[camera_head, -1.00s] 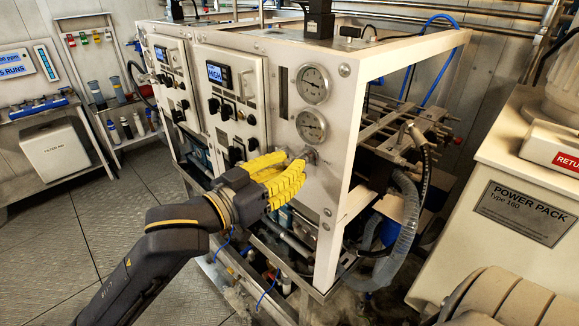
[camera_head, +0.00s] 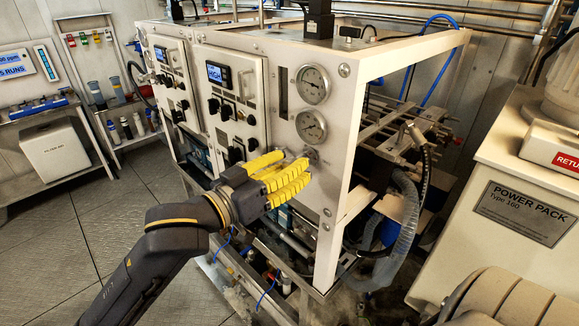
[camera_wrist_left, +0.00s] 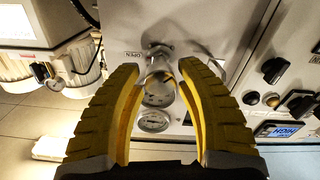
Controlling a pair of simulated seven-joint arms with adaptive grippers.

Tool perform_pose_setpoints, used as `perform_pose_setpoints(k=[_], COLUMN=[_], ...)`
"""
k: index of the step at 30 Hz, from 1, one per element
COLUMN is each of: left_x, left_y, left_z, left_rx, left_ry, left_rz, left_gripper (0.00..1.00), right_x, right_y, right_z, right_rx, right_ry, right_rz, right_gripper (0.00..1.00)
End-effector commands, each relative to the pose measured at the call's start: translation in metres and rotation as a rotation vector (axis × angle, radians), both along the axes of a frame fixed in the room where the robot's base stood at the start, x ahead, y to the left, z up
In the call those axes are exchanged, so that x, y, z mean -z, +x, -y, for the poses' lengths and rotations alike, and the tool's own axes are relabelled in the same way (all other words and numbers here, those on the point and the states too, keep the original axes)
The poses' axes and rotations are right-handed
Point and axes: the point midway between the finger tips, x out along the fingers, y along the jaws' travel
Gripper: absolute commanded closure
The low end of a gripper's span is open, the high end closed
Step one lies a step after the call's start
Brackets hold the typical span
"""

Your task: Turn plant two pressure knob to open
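The pressure knob (camera_head: 312,156) is a metal knob low on the front panel of the right-hand plant unit, below two round gauges. My left gripper (camera_head: 294,172) is in front of it, with its yellow fingers pointing at the panel. In the left wrist view the fingers are apart and the silvery knob (camera_wrist_left: 158,72) shows between their tips. A gap shows on both sides of the knob, so the gripper (camera_wrist_left: 160,75) is open and not gripping it. An upside-down OPEN label (camera_wrist_left: 133,55) is beside the knob. My right gripper is not in view.
An upper gauge (camera_head: 313,84) and a lower gauge (camera_head: 311,126) are above the knob. A HIGH display (camera_head: 217,73) and black switches (camera_head: 222,109) are to the left. A white frame post (camera_head: 338,190) stands right of the knob. The power pack (camera_head: 525,212) is farther right.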

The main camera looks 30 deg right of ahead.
Motion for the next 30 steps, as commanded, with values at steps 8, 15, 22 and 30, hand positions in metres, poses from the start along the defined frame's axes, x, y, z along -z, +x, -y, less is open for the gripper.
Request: perform_pose_setpoints(k=[8, 15, 22, 30], left_x=[0.001, 0.002, 0.002, 0.002], left_y=[0.000, -0.001, -0.008, -0.018], left_z=[0.000, -0.008, -0.042, -0.086], left_rx=[0.000, -0.001, -0.003, -0.002], left_ry=[0.003, 0.003, 0.004, 0.004], left_rz=[-0.001, 0.000, 0.001, 0.001], left_gripper=[0.47, 0.47, 0.47, 0.47], right_x=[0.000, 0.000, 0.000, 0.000], right_y=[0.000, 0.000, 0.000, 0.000], right_z=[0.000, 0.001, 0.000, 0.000], right_rx=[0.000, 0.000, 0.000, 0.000], right_ry=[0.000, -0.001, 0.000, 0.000], right_rz=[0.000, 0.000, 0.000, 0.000], right_gripper=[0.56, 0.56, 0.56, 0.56])
